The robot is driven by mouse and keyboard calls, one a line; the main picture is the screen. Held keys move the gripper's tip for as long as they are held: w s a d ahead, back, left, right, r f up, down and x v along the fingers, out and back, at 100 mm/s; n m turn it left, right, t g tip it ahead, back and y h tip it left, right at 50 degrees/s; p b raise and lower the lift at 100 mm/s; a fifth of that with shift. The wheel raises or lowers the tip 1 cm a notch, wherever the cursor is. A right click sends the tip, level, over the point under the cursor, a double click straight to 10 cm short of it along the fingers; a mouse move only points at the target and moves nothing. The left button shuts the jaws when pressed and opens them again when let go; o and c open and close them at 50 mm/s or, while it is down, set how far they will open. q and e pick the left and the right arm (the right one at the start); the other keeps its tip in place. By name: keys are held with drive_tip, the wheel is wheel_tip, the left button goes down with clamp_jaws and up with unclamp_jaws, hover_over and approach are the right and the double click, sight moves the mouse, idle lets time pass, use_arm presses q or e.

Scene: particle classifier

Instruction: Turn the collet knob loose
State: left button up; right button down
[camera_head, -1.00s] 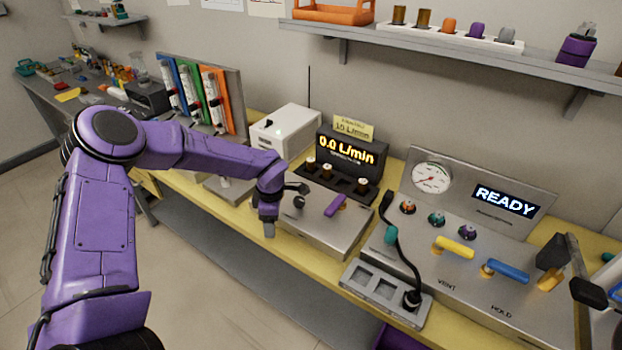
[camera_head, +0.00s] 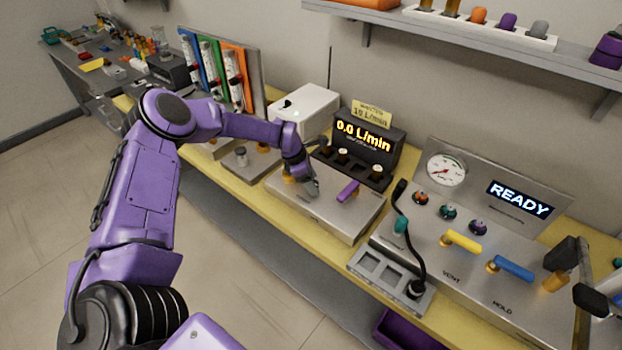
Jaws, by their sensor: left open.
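My left gripper (camera_head: 307,186) hangs over the left part of a low metal control box, pointing down. It is open, with its fingertips close to the box top; I cannot tell whether they touch anything. A small orange part (camera_head: 288,180) shows just beside it, partly hidden by the wrist. No knob is clearly marked as the collet knob. A short grey cylindrical knob (camera_head: 240,153) stands on a smaller metal plate to the left. A purple lever (camera_head: 348,191) lies on the box right of the gripper. My right gripper is not in view.
Behind the box stands a black display unit (camera_head: 362,139) reading 0.0 L/min, with several small knobs. A larger panel (camera_head: 480,275) on the right carries yellow and blue levers, a gauge and a READY screen.

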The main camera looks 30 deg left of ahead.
use_arm(q)
drive_tip(key=c, duration=1.1)
